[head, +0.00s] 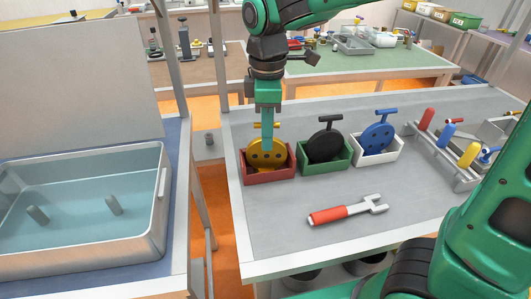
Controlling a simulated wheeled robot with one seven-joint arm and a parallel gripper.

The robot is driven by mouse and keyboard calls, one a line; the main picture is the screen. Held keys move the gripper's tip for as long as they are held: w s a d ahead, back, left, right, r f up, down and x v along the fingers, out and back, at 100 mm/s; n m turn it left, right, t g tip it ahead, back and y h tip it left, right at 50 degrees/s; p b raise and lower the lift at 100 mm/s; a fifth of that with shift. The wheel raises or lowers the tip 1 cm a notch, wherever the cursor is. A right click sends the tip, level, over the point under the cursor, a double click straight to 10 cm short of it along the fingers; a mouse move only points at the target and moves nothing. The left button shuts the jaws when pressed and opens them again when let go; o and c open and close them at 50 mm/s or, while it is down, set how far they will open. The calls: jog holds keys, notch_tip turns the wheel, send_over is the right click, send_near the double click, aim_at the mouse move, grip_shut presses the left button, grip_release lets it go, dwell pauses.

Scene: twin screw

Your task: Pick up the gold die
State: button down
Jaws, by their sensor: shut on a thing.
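The gold die (266,156) is a round yellow disc with dark holes and a T-shaped handle. It stands upright in a small red box (267,175) at the left of the grey workbench. My gripper (268,140) comes down from above and is shut on the gold die at its upper part. The fingers cover part of the die's face and handle. The lower edge of the die is hidden by the box's front wall.
A black die (325,146) stands in a green box (326,166) and a blue die (378,137) in a white box (377,157), just right. A red-handled wrench (345,210) lies in front. A rack of colored handles (443,160) stands at right. A water-filled tub (80,205) sits at left.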

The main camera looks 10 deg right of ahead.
jog(key=shift+w+r, duration=0.1)
jog(key=shift+w, duration=0.05)
jog(key=r, duration=0.4)
jog(key=shift+s+a+r, duration=0.15)
jog(key=shift+s+r, duration=0.05)
jog(key=shift+r, duration=0.05)
jog(key=s+a+r, duration=0.6)
jog(key=s+a, duration=0.1)
jog(key=s, duration=0.1)
jog(key=shift+s+a+r, duration=0.2)
jog(key=shift+s, duration=0.15)
